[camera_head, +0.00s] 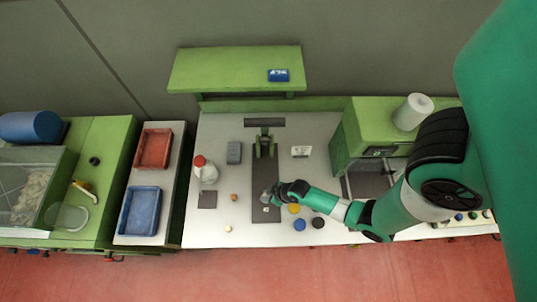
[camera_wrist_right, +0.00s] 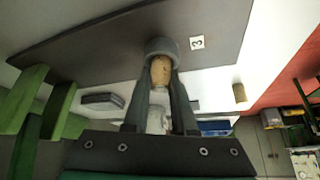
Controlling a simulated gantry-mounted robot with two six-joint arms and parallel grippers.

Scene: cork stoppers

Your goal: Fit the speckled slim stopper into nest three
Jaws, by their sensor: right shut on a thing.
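My right gripper (camera_head: 268,196) is over the dark strip on the table in the head view. In the right wrist view my right gripper (camera_wrist_right: 161,80) is shut on a tan cork stopper (camera_wrist_right: 161,69), faintly speckled. The stopper's far end meets a round grey nest (camera_wrist_right: 162,46) on the dark strip (camera_wrist_right: 110,42); I cannot tell how deep it sits inside. A white label reading 3 (camera_wrist_right: 197,43) lies beside this nest. In the head view the gripper hides the held stopper and the nest. My left gripper is not in view.
Loose corks (camera_head: 234,197) and (camera_head: 227,228) stand left of the dark strip. A red-capped white bottle (camera_head: 205,170) and a grey box (camera_head: 234,152) are further back. A green press (camera_head: 264,143) stands behind the gripper. Coloured discs (camera_head: 300,224) lie right of it.

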